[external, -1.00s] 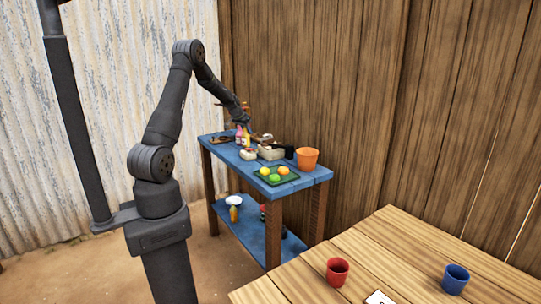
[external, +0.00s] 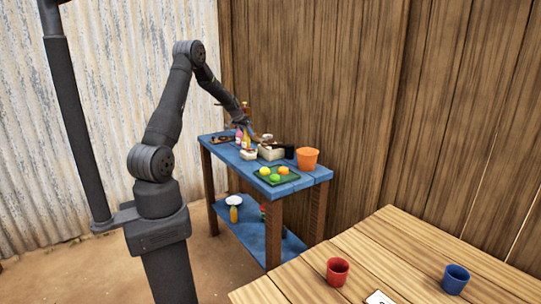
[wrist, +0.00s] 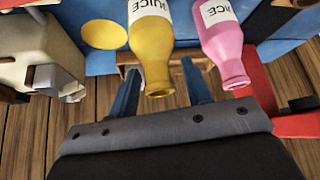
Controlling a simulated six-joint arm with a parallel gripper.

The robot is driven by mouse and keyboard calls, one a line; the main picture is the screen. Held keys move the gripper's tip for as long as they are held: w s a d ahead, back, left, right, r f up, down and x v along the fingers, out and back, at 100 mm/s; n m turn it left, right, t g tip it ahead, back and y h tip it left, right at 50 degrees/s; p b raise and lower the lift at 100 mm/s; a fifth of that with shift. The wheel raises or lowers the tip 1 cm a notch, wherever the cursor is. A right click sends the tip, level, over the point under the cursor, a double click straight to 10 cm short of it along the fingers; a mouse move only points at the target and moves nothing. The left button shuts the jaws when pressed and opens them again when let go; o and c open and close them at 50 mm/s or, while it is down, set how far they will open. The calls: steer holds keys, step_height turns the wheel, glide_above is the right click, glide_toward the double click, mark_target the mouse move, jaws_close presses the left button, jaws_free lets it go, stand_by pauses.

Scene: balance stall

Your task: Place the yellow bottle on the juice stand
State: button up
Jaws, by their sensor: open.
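The yellow bottle (wrist: 150,45) has a white JUICE label and shows in the wrist view with its neck toward my gripper. In the external view the yellow bottle (external: 247,142) is small, on the blue table's far part. My gripper (wrist: 160,68) is open, its two fingers on either side of the yellow bottle's neck in the picture; I cannot tell whether they touch it. A pink JUICE bottle (wrist: 226,45) is just right of the right finger. I cannot make out for certain which thing is the juice stand.
A flat yellow disc (wrist: 104,33) lies left of the yellow bottle. A red object (wrist: 268,112) is close on the right. On the blue table (external: 306,180) are a green tray (external: 263,181) with fruit, and an orange bucket (external: 308,158).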

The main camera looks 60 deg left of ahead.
steer(key=v, duration=1.1)
steer(key=shift+s+r, duration=0.2)
steer(key=shift+r, duration=0.05)
steer(key=x, duration=1.2)
steer(key=shift+w+f, duration=0.1)
steer(key=shift+f, duration=0.05)
step_height(320, 180, up, 2)
steer(key=shift+d, duration=0.1)
steer(key=shift+r, duration=0.55)
